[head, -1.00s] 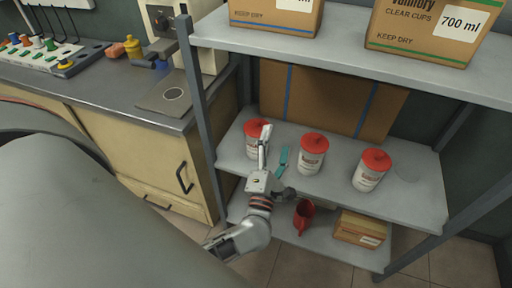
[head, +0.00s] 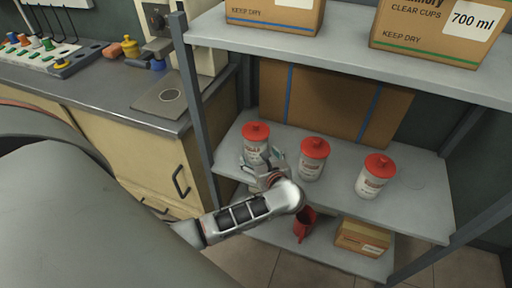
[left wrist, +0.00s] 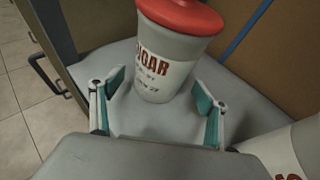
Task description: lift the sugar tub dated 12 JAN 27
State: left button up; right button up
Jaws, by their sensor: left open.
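Three white sugar tubs with red lids stand in a row on the middle shelf: a left tub (head: 256,138), a middle tub (head: 313,160) and a right tub (head: 374,177). My left gripper (head: 262,163) is in front of the left tub. In the left wrist view, my open left gripper (left wrist: 160,105) has its teal-padded fingers apart, with the left tub (left wrist: 165,62) upright just beyond and between them. Its label reads SUGAR in part; the small date print is too blurred to read. Another tub (left wrist: 290,150) shows at the lower right. My right gripper is not in view.
The grey middle shelf (head: 420,210) has free room at its right end. Cartons (head: 440,30) stand on the upper shelf. A red jug (head: 304,224) and a small box (head: 362,237) are on the lower shelf. A shelf post (head: 196,100) stands left of the tubs.

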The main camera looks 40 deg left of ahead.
pick_arm(q)
jog(key=x, duration=0.4)
jog(key=shift+d, duration=0.1)
jog(key=c, duration=1.6)
jog(key=shift+r, duration=0.1)
